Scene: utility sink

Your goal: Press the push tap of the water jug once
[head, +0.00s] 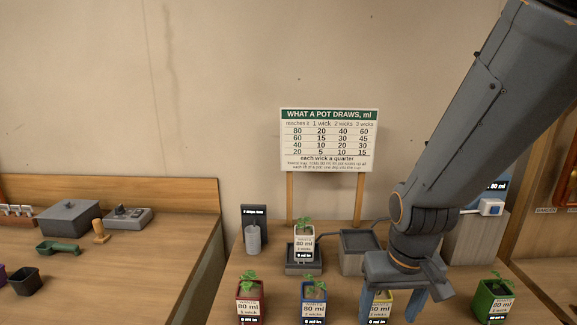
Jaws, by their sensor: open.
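The water jug (478,238) appears to be the grey block at the right of the bench, partly hidden behind my arm. A white fitting with a blue face (490,207), apparently its push tap, sticks out near its top. A dark display reading "80 ml" shows just above. My gripper (392,302) points down, open, to the left of the jug and apart from the tap. Its blue-grey fingers appear on both sides of a yellow pot (381,308), whose label reads 80 ml. I cannot tell whether they touch it.
Red (250,309), blue (314,309) and green (493,303) plant pots stand along the front. A white pot (304,245) sits on a dark tray beside a grey basin (358,252). A sign (328,140) stands behind. A second bench (150,260) at left holds tools.

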